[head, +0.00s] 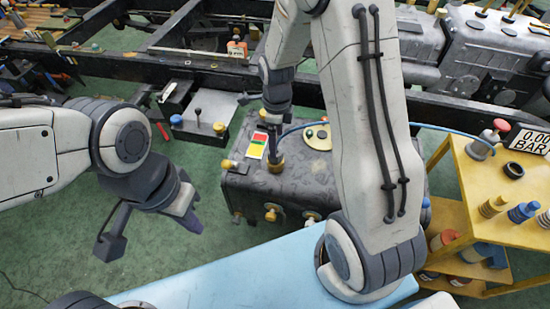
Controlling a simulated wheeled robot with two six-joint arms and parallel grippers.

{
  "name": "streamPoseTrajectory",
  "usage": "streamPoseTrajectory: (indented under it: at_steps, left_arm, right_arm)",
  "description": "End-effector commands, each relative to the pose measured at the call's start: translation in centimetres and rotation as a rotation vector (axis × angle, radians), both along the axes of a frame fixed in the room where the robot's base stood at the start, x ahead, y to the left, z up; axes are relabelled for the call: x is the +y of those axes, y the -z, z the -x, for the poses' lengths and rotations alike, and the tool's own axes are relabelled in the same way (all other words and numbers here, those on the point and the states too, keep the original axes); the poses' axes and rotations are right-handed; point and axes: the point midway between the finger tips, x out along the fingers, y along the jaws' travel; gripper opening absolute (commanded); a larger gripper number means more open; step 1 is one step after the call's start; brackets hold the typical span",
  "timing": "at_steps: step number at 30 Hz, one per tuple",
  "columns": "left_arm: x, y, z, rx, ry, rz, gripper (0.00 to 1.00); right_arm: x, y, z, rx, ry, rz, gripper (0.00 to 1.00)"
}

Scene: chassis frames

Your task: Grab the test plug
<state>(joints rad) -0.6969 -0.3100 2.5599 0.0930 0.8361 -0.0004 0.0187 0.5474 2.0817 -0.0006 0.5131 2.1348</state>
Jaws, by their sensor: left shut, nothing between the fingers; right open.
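A dark tank (340,185) stands in the middle with several brass fittings. One brass fitting (277,165) is on its top, beside a card with red, yellow and green fields (257,146). I cannot tell for certain which piece is the test plug. My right gripper (275,152) points down, right over this top fitting. It is open, its fingers are small in the view, and I cannot tell whether they touch the fitting. My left gripper (189,218) is shut and empty over the green floor, left of the tank.
A yellow bench (462,165) at the right carries brass and blue plugs (523,212) and a 0.00 BAR display (528,139). A blue hose (450,130) runs behind. Black chassis rails (200,69) cross the back. A light blue surface (235,270) lies in front.

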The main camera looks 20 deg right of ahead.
Motion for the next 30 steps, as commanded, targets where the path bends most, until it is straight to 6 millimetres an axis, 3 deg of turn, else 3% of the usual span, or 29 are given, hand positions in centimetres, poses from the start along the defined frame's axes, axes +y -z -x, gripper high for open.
streamPoseTrajectory:
  at_steps: [15,23,26,30]
  left_arm:
    - [0.0,0.6,0.0,0.0,0.0,0.0,0.0]
    - [0.0,0.6,0.0,0.0,0.0,0.0,0.0]
    - [0.0,0.6,0.0,0.0,0.0,0.0,0.0]
    - [0.0,0.6,0.0,0.0,0.0,0.0,0.0]
  right_arm:
    - [0.2,5.8,-0.1,0.001,-0.003,0.0,0.91]
    - [0.2,6.1,-0.2,-0.001,-0.003,0.0,0.91]
    - [0.1,6.1,-0.2,-0.001,-0.003,0.0,0.57]
    - [0.1,6.0,-0.2,-0.001,-0.003,0.0,0.03]
